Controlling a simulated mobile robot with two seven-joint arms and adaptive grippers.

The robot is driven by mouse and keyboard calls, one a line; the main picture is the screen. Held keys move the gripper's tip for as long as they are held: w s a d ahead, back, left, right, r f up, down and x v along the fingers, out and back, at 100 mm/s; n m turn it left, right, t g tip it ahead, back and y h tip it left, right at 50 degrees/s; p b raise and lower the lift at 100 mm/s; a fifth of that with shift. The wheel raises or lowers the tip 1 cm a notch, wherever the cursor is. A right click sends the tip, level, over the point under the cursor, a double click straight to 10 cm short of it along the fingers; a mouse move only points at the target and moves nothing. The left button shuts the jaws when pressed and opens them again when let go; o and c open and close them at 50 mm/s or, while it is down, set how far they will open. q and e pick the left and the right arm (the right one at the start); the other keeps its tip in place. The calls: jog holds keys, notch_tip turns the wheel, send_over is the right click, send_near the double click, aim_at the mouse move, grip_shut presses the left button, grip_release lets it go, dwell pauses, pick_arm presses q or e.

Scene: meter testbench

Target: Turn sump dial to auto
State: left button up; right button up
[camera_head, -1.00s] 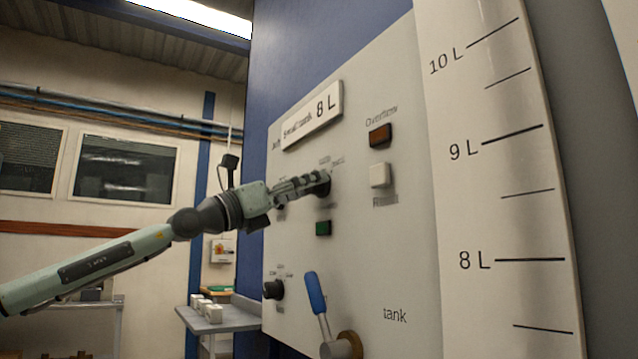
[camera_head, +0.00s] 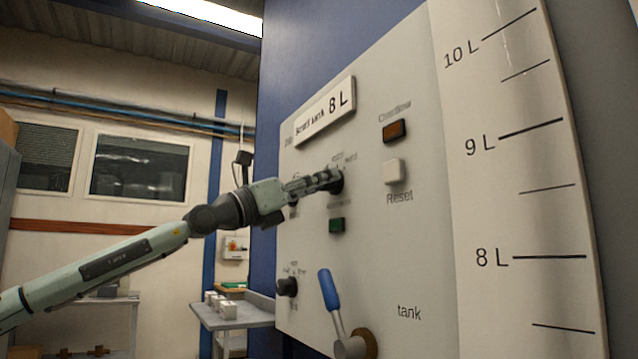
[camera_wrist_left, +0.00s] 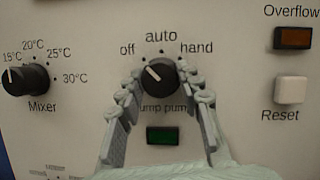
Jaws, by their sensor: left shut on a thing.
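The sump dial is a black round knob (camera_wrist_left: 160,75) with a white pointer line, on the grey panel under the marks "off", "auto" and "hand". Its pointer is tilted up and to the left, toward the "off" side. My left gripper (camera_wrist_left: 162,86) has one finger on each side of the dial and is shut on it. The fingers partly cover the "Sump pump" label below. In the head view my left gripper (camera_head: 318,184) reaches the panel from the left, and the dial (camera_head: 336,180) is partly hidden by its fingers. My right gripper is not in view.
A green indicator (camera_wrist_left: 162,135) is just below the dial. The Mixer knob (camera_wrist_left: 25,79) is to the left. An orange Overflow light (camera_wrist_left: 293,38) and a white Reset button (camera_wrist_left: 291,89) are to the right. A blue-handled lever (camera_head: 328,290) sticks out lower down.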

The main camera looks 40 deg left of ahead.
pick_arm(q)
jog(key=shift+a+r+m+g+h+p, duration=0.15)
jog(key=shift+m+g+h, duration=0.6)
jog(key=shift+m, duration=1.35)
jog(key=shift+f+m+g+h+p, duration=0.1)
jog(key=shift+m+g+h+p, duration=0.15)
jog(key=shift+m+h, duration=1.45)
jog(key=shift+a+r+m+g+h+p, duration=0.15)
jog(key=shift+m+g+h, duration=0.4)
jog(key=shift+m, duration=1.95)
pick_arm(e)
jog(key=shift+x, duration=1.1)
pick_arm(q)
jog(key=shift+d+f, duration=0.1)
jog(key=shift+f, duration=0.05)
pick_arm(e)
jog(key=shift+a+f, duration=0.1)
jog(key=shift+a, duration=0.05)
pick_arm(q)
jog(key=o, duration=1.2)
jog(key=shift+c, duration=0.2)
